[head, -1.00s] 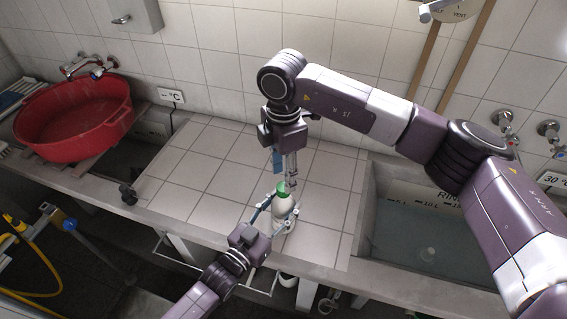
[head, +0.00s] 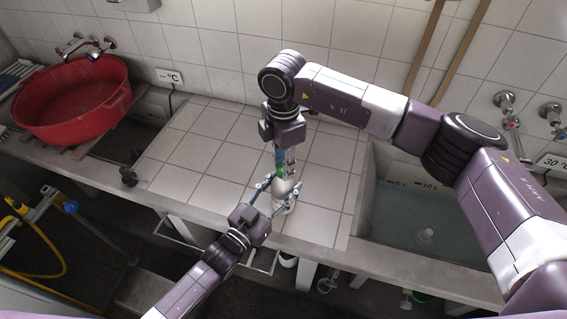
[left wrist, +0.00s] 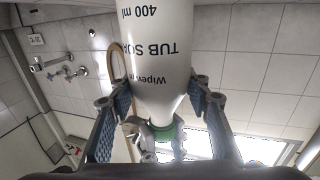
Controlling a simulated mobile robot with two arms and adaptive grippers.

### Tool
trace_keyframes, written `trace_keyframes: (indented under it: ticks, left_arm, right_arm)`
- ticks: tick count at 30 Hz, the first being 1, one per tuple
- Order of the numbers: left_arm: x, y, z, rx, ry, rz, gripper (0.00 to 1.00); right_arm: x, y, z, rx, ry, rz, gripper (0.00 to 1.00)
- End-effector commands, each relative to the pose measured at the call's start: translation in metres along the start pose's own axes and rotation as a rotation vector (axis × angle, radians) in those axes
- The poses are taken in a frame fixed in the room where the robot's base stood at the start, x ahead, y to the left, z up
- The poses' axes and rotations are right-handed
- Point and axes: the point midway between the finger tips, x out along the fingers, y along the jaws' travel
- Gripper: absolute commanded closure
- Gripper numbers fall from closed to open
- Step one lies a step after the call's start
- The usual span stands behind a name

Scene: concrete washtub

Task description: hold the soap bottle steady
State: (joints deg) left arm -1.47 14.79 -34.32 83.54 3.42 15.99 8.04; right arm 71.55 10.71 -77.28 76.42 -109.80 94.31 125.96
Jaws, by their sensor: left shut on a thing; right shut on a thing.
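The soap bottle (head: 285,189) is white with a green cap and stands near the front edge of the tiled counter (head: 205,165). In the left wrist view the bottle (left wrist: 158,60) appears upside down, with dark lettering. My left gripper (head: 277,191) comes from the front and is shut on the bottle's body; its two fingers (left wrist: 160,98) flank the bottle in the wrist view. My right gripper (head: 283,165) reaches down from above and is shut on the green cap (left wrist: 166,132). It partly hides the cap in the head view.
A red basin (head: 72,112) sits at the back left. A water-filled sink (head: 410,225) lies right of the counter, under my right arm. A dark knob-like object (head: 128,176) is at the counter's left. The tiles around the bottle are clear.

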Motion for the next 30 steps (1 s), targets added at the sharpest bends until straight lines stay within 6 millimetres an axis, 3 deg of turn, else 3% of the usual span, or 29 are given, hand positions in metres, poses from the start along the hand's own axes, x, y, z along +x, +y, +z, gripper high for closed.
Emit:
trace_keyframes:
  ticks: [5,8,30]
  left_arm:
    - [-0.0001,-0.0001,0.0002,0.0,0.0,0.0,1.0]
    - [-0.0001,0.0,0.0001,0.0,0.0,0.0,1.0]
    - [0.0,0.0001,0.0001,0.001,0.0,0.0,1.0]
  right_arm:
    - [-0.0005,0.0003,-0.0001,-0.025,0.0,0.001,1.0]
    - [-0.001,0.0006,0.0,-0.124,0.0,0.002,1.0]
    - [-0.0017,0.0006,-0.0004,-1.504,-0.001,0.001,1.0]
